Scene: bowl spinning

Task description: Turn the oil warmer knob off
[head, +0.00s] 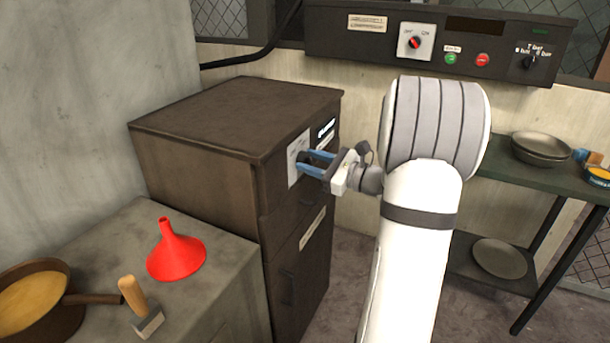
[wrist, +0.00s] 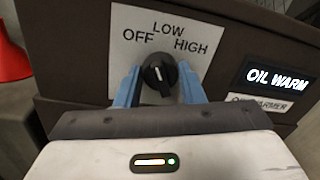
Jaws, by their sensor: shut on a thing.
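The oil warmer (head: 215,120) is a dark brown cabinet at the left centre of the head view. Its black knob (wrist: 159,72) sits on a white plate (wrist: 172,18) marked OFF, LOW and HIGH. A white mark on the knob points roughly up, near LOW; its exact setting is hard to tell. My gripper (wrist: 159,84) has one blue finger on each side of the knob and is shut on it. In the head view my gripper (head: 303,163) reaches the cabinet front from the right, and its fingers hide the knob.
A counter (head: 95,235) on the left bears a red funnel (head: 175,252), a pan (head: 40,300) and a wooden-handled tool (head: 140,308). A lit OIL WARM sign (wrist: 277,77) is right of the knob. A control panel (head: 350,45) hangs behind; a shelf (head: 500,178) stands right.

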